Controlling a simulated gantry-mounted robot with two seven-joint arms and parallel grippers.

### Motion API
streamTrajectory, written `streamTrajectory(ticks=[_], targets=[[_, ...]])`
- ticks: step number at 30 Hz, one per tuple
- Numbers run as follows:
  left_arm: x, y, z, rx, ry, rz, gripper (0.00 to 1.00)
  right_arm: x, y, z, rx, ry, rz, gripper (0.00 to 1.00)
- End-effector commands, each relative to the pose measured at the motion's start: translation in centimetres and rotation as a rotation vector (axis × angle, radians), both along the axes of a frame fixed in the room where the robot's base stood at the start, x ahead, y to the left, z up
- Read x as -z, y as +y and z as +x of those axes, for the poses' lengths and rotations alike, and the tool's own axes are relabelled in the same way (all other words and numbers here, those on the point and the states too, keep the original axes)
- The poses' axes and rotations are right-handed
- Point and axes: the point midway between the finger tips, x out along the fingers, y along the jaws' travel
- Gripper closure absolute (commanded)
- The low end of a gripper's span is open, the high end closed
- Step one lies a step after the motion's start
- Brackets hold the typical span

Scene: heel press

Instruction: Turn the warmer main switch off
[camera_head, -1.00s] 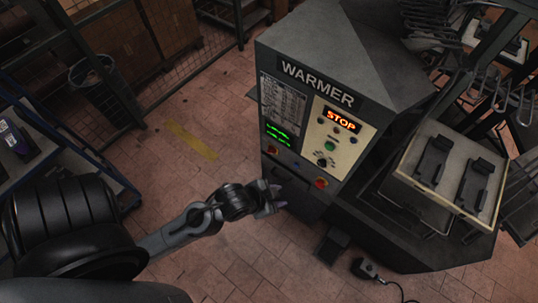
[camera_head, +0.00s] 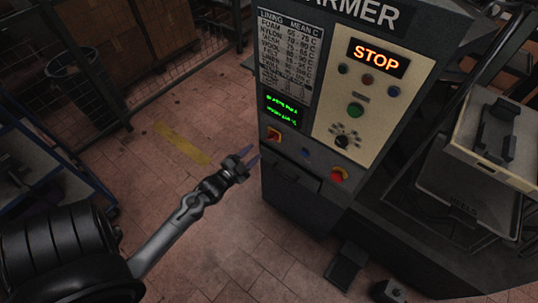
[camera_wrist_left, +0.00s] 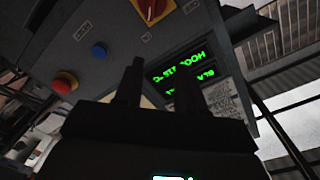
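My left gripper (camera_head: 250,159) is left of and a little below the switch in the head view, fingers apart and empty. Both fingers (camera_wrist_left: 160,85) show dark in the left wrist view, with the switch beyond them. My right gripper is not in view.
Right of the switch are a blue button (camera_head: 306,152) and a red mushroom button on yellow (camera_head: 338,175). Above are a rotary knob (camera_head: 342,141), a green button (camera_head: 355,110) and a lit STOP sign (camera_head: 378,58).

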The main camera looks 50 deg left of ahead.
Motion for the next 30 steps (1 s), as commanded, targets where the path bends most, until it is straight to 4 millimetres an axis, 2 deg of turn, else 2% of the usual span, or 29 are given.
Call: streamTrajectory(ticks=[1, 7, 13, 17, 30], targets=[[2.8, 0.7, 0.1, -0.014, -0.004, 0.000, 0.61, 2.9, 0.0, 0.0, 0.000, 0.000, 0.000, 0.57], [5.0, 1.6, 0.6, -0.032, -0.025, 0.004, 0.61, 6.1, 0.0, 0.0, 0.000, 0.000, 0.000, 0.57], [5.6, 1.7, 1.3, -0.031, -0.033, 0.003, 0.61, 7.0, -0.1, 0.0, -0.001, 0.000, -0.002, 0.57], [5.5, 1.9, 2.4, -0.031, -0.034, 0.003, 0.61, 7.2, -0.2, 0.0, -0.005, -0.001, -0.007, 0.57], [5.5, 3.6, 9.0, -0.030, -0.035, 0.003, 0.61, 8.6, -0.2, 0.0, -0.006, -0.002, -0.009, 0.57]])
